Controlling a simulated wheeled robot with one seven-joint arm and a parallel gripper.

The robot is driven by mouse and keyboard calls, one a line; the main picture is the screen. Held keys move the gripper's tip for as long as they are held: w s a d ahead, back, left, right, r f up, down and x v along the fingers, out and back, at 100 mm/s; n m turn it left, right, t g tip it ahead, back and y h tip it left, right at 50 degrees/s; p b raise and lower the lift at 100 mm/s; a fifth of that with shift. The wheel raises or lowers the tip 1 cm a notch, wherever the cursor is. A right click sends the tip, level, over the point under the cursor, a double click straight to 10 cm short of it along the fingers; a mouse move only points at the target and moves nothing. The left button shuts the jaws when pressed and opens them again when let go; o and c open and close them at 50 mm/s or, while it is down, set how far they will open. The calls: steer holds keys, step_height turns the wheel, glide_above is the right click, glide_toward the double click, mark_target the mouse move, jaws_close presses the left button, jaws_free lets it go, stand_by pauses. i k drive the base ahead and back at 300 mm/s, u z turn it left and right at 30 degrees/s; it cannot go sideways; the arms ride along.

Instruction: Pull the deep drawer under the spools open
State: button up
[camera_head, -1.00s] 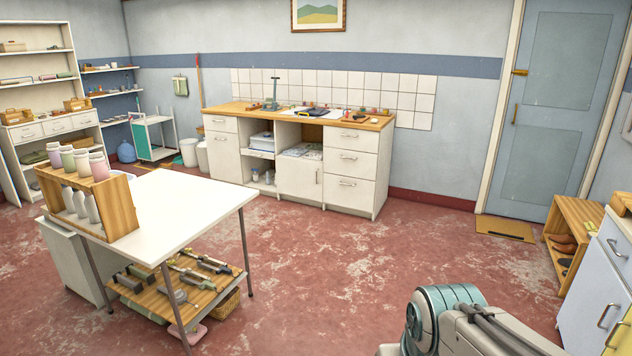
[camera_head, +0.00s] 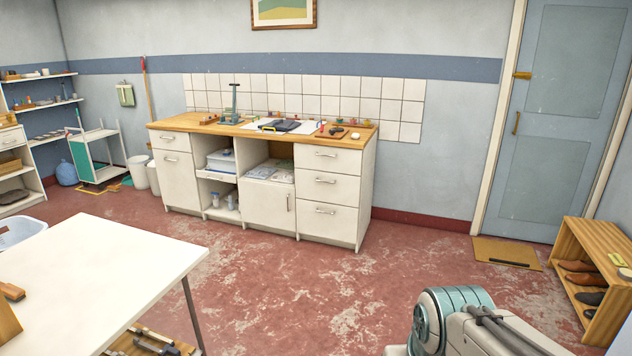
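A white counter unit with a wooden top (camera_head: 180,125) stands against the back wall. Small coloured pieces that look like spools (camera_head: 338,122) sit along the back of the top, mostly toward the right. Below its right end are three stacked drawers with bar handles. The top drawer (camera_head: 345,160) and middle drawer (camera_head: 345,188) are shallower; the bottom drawer (camera_head: 340,222) is the deepest of the three. All three look shut. The left section has a shallow front (camera_head: 185,143) above a tall front (camera_head: 180,185). My gripper is out of view; only part of my arm shows at bottom right.
A white table (camera_head: 110,265) fills the lower left. A wooden shoe rack (camera_head: 566,245) stands at the right, near a doormat (camera_head: 506,250) and blue door (camera_head: 555,120). Bins (camera_head: 138,170) and a trolley (camera_head: 98,155) stand left of the counter. Red floor before the counter is clear.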

mark_target(314, 217)
steer(key=u, duration=0.05)
steer(key=i, duration=3.3)
steer(key=u, duration=0.25)
steer(key=i, duration=1.4)
steer(key=u, duration=0.15)
